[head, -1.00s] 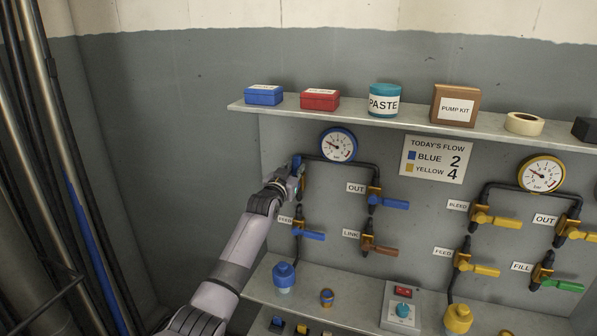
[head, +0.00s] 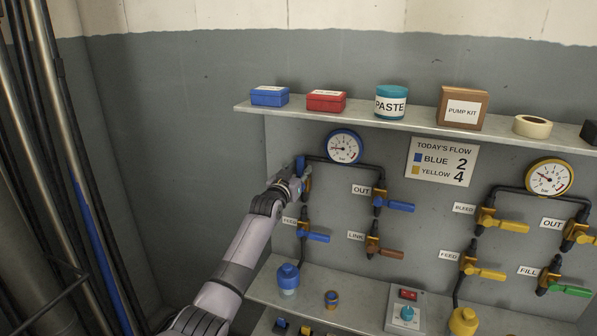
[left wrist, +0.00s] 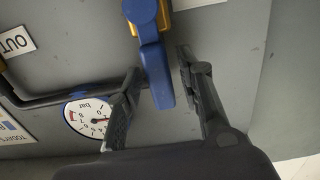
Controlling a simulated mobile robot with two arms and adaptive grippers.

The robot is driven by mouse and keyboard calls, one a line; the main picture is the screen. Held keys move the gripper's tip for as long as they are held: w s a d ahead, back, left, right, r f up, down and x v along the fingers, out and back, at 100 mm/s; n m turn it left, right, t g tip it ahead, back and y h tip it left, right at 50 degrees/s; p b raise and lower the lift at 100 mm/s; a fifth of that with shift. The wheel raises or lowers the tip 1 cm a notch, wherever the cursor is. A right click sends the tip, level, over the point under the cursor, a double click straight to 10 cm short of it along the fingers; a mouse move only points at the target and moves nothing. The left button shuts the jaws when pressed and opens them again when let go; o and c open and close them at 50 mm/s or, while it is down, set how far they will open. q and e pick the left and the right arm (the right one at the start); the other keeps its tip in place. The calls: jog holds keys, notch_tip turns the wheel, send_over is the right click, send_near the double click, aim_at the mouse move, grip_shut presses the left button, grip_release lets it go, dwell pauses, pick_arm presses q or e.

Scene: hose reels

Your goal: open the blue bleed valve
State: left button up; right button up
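The blue bleed valve's handle (head: 299,164) points up at the left end of the blue pipework, in line with the pipe below it. My left gripper (head: 296,183) is right at this valve and hides most of its body and its label. In the left wrist view the blue handle (left wrist: 156,72) lies between the two fingers of my left gripper (left wrist: 159,64). Gaps show on both sides of the handle, so the fingers are open around it. The blue gauge (head: 344,147) has its needle pointing left. My right gripper is not in view.
The blue OUT valve (head: 397,206), blue FEED valve (head: 316,238) and brown-handled LINK valve (head: 388,253) sit close by. The shelf (head: 370,123) with boxes and a paste jar juts out above. Pipes (head: 75,160) stand at the far left.

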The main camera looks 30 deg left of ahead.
pick_arm(q)
jog(key=shift+o, duration=0.2)
jog(key=shift+r, duration=0.1)
jog(key=v, duration=1.2)
dwell(0.4)
